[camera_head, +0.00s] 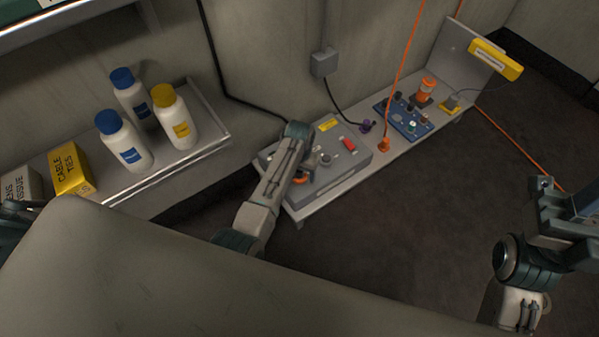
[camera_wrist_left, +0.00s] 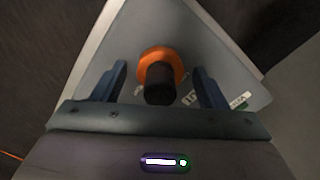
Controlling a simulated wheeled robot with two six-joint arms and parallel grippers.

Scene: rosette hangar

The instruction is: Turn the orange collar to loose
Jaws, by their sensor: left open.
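The orange collar (camera_wrist_left: 174,58) is a ring around a black cylinder (camera_wrist_left: 159,84) on a grey panel in the left wrist view. In the head view a sliver of the orange collar (camera_head: 301,181) shows on the grey box, mostly hidden by my left arm. My left gripper (camera_wrist_left: 160,70) is open. Its two blue fingers stand on either side of the collar and cylinder, with a gap visible on both sides. The left gripper (camera_head: 300,170) reaches down over the box in the head view. My right arm is at the right edge, its fingers not clear.
The grey box (camera_head: 342,178) sits on a narrow bench (camera_head: 383,159) against the wall. A blue board (camera_head: 405,119) with connectors and an orange cable plug (camera_head: 384,145) are farther along. A tray (camera_head: 213,141) with bottles stands left.

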